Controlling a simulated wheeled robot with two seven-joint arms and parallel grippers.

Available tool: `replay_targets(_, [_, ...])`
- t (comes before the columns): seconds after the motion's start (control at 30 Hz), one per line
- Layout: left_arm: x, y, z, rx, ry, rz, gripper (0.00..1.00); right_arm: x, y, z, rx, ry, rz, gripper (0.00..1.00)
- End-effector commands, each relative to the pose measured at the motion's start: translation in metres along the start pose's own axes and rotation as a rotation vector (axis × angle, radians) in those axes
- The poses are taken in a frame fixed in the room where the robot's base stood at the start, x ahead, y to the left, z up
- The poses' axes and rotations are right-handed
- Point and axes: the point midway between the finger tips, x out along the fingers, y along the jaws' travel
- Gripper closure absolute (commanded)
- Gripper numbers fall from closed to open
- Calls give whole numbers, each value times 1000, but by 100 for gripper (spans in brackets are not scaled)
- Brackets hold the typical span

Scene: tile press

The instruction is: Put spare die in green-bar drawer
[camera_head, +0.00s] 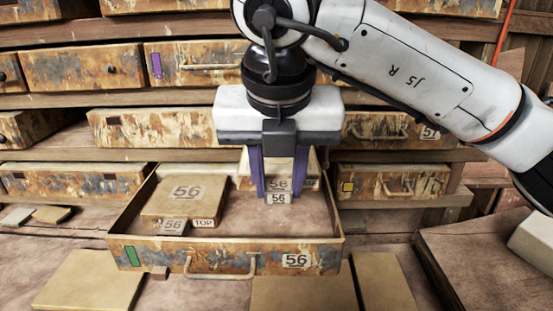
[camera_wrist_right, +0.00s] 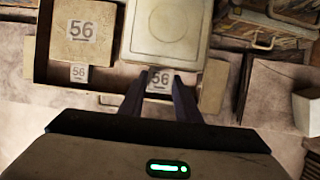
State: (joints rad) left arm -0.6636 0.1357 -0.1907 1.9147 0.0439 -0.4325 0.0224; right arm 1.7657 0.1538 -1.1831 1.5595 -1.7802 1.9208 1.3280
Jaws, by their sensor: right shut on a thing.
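The green-bar drawer (camera_head: 220,259) is pulled open, with a green bar (camera_head: 132,256) at the left of its front, a handle and a 56 label. A block marked 56 and TOP (camera_head: 185,194) lies in its left part; it also shows in the right wrist view (camera_wrist_right: 84,28). My right gripper (camera_head: 278,192), with purple fingers, points down at the drawer's back right part. It is shut on a pale die with a 56 label, seen in the right wrist view (camera_wrist_right: 166,28). I cannot tell whether the die touches the drawer floor. My left gripper is not in view.
Closed drawers with purple (camera_head: 156,66) and yellow (camera_head: 348,187) bars stand behind and beside. Flat tan boards (camera_head: 90,280) lie before the open drawer. A wooden box (camera_head: 480,260) is at the right. The drawer's front right part is bare.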

Motion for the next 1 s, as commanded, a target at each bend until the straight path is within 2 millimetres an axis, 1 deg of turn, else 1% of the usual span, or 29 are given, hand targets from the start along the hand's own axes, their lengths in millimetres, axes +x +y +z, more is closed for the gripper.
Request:
replay_targets(0.07, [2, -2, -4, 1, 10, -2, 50, 2, 0, 3, 3, -15, 5, 100])
replay_targets(0.1, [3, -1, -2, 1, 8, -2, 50, 3, 0, 3, 4, -16, 5, 100])
replay_targets(0.17, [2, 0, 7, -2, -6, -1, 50, 6, 0, 2, 4, -16, 5, 100])
replay_targets(0.3, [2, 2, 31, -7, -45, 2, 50, 17, 0, -3, 4, -13, 5, 100])
replay_targets(0.4, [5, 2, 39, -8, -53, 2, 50, 26, 0, -7, 4, -13, 4, 100])
replay_targets(0.5, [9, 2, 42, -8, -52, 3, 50, 37, 0, -11, 3, -13, 4, 100])
replay_targets(0.6, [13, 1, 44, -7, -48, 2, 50, 47, 0, -15, 3, -12, 4, 100])
replay_targets(0.73, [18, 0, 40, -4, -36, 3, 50, 56, 0, -19, 4, -12, 4, 100])
replay_targets(0.9, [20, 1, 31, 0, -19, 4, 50, 62, 0, -22, 4, -13, 5, 100])
replay_targets(1.0, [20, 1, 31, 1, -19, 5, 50, 62, 0, -22, 4, -13, 5, 100])
